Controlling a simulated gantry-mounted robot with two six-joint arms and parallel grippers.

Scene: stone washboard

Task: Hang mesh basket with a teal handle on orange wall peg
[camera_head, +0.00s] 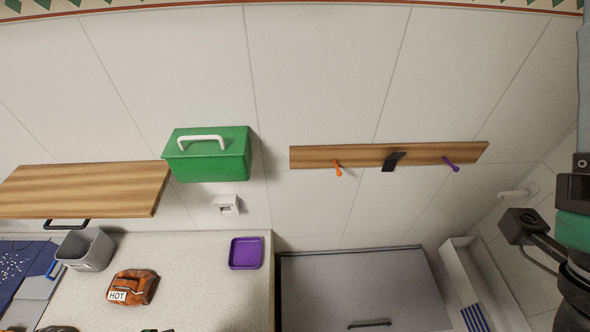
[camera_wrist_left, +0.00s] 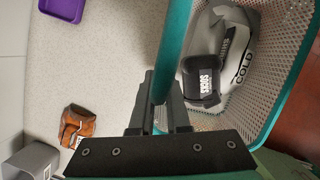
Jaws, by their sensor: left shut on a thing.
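In the left wrist view, my left gripper (camera_wrist_left: 160,95) is shut on the teal handle (camera_wrist_left: 175,45) of the mesh basket (camera_wrist_left: 285,60). The basket has pale mesh walls and a teal rim. Inside it lie a grey bundle labelled COLD (camera_wrist_left: 243,45) and a dark item labelled SOCKS (camera_wrist_left: 203,82). The basket and left gripper cannot be made out in the head view. The orange wall peg (camera_head: 338,168) sticks out from a wooden wall board (camera_head: 360,154), and nothing hangs on it. My right gripper is not in view; part of my right arm shows at the right edge.
A black hook (camera_head: 392,161) and purple peg (camera_head: 450,164) share the board. A green box (camera_head: 208,155) is on the wall left of it. Below are a speckled counter (camera_head: 195,285), a purple tray (camera_head: 246,253), a grey bin (camera_head: 87,252) and an orange HOT bundle (camera_head: 135,287).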

